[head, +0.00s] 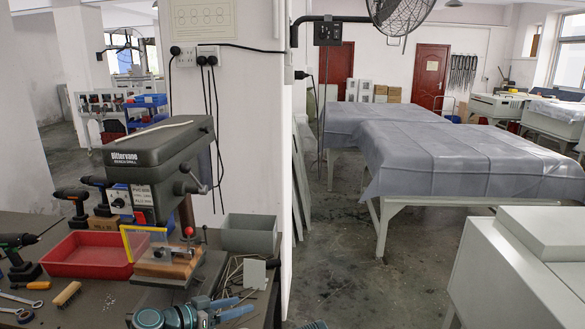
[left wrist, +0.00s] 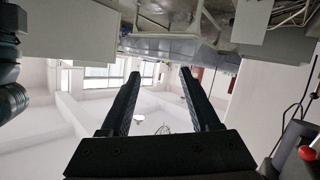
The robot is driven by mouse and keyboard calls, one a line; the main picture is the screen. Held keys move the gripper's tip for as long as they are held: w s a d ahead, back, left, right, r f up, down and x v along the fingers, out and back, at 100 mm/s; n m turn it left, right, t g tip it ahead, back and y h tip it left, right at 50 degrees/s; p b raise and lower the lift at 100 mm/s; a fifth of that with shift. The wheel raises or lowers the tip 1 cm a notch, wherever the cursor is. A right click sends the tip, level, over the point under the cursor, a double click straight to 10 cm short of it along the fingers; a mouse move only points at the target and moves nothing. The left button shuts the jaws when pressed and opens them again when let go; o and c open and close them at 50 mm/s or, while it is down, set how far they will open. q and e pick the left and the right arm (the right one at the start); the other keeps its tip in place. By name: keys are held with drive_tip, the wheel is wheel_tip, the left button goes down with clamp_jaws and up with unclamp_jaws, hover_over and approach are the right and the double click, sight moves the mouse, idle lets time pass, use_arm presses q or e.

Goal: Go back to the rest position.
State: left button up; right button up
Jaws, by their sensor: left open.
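My left gripper (left wrist: 160,72) is open in the left wrist view, with its two dark fingers apart and nothing between them. In the head view my left arm and gripper (head: 228,309) show at the bottom edge, over the front of the workbench (head: 105,297). A small grey plate (head: 254,273) lies on the bench close to the gripper, beside several thin rods. I cannot tell how high the gripper is above the bench.
A green bench drill (head: 160,165) stands on the bench behind the gripper. A clamped vise (head: 172,255), a red tray (head: 88,256) and a grey bin (head: 249,234) are close by. Covered tables (head: 470,160) and a white cabinet (head: 515,265) stand right, with open floor between.

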use_arm(q)
drive_tip(key=s+d+f+g+y+p, duration=0.2)
drive_tip(key=s+d+f+g+y, duration=0.2)
drive_tip(key=s+d+f+g, duration=0.5)
drive_tip(key=s+f+n+g+y, duration=0.1)
drive_tip(key=s+f+n+y, duration=0.1)
drive_tip(key=s+y, duration=0.4)
drive_tip(key=shift+s+a+f+n+y+p, duration=0.25)
drive_tip(key=shift+s+y+p, duration=0.2)
drive_tip(key=shift+y, duration=0.55)
